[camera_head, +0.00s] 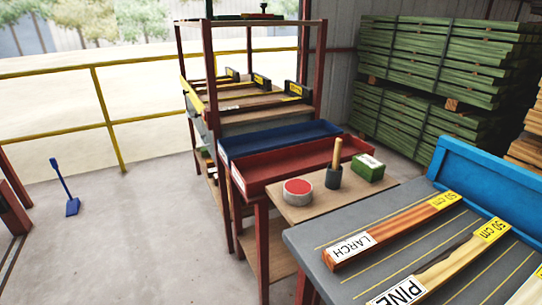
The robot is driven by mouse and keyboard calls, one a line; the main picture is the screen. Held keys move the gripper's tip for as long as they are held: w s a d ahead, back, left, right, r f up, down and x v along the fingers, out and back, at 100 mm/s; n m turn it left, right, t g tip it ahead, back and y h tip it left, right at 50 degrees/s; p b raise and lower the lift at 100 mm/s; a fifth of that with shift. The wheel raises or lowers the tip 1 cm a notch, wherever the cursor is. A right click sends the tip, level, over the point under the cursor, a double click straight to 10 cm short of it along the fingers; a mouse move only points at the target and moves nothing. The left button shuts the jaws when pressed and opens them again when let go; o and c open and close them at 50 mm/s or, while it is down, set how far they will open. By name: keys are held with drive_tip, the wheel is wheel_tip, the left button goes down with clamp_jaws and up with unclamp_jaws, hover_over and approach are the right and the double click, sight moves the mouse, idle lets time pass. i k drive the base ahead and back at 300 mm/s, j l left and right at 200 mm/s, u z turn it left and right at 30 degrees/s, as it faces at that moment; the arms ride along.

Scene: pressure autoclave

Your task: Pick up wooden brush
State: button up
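A light wooden handle (337,152) stands upright on a small wooden table, rising from a dark grey cylindrical piece (333,178). This looks like the wooden brush. I cannot tell whether the dark piece is a cup around it or part of the brush itself. No bristles can be made out. My gripper is not in view.
A round red-topped tin (297,191) and a green box (369,168) flank the handle on the small table (305,209). Red (285,166) and blue (275,139) trays lie behind. A grey bench (353,280) with labelled boards is at front right. Open floor lies left.

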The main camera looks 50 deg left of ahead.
sight(339, 141)
drive_tip(key=u, duration=1.05)
